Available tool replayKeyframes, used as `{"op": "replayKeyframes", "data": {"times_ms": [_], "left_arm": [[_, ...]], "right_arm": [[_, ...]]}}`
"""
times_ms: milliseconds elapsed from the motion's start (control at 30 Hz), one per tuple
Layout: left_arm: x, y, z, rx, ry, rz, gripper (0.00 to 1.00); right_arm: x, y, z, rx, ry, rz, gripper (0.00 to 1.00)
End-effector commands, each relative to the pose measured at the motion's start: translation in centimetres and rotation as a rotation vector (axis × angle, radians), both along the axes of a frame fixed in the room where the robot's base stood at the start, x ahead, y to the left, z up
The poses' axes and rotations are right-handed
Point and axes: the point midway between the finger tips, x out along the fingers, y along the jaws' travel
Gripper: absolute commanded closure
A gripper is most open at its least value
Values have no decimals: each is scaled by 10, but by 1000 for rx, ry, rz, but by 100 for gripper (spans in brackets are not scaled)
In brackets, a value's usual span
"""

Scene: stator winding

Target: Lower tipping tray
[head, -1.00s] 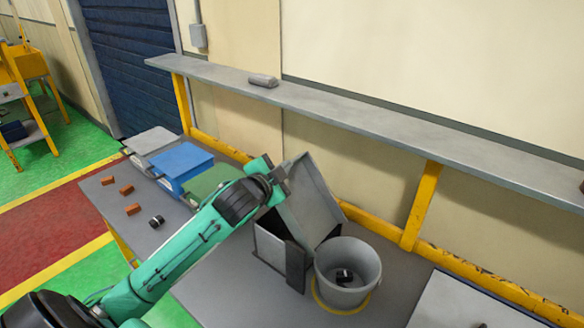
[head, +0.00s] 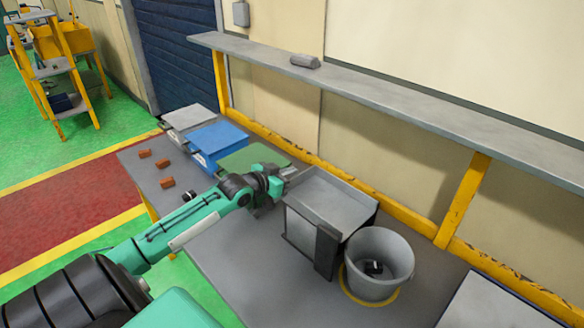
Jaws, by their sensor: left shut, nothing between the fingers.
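The grey tipping tray (head: 332,196) lies nearly level on top of its box-like stand (head: 300,232) on the workbench. A dark upright plate (head: 326,252) stands at its front right corner. My left gripper (head: 284,180) is shut and empty, at the tray's left back side; whether it touches the tray I cannot tell. A grey bucket (head: 362,250) stands just right of the stand, with a small dark part (head: 373,267) inside. My right gripper is not in view.
Grey, blue (head: 215,138) and green (head: 252,158) lidded boxes stand along the back left. Several small orange-brown blocks (head: 163,163) and a dark round part (head: 189,196) lie at the left. A grey shelf (head: 400,95) runs above the bench's back. The front of the bench (head: 250,275) is clear.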

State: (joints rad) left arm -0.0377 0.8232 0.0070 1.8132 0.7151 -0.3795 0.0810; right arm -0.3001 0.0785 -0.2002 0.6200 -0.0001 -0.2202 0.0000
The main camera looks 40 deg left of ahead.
Motion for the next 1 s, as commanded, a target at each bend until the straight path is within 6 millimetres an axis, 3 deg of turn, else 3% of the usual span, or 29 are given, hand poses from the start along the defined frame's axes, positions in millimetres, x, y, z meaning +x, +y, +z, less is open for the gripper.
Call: {"op": "replayKeyframes", "data": {"times_ms": [200, 700, 867, 1000], "left_arm": [[0, 1, -16, -66, 10, 0, 100], [-1, -1, -27, -88, 25, 0, 100], [-2, -1, -26, -89, 29, -1, 100], [1, -2, -14, -88, 26, 0, 100]], "right_arm": [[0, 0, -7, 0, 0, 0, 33], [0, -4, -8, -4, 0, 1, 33], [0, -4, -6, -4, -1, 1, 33], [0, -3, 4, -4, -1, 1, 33]]}}
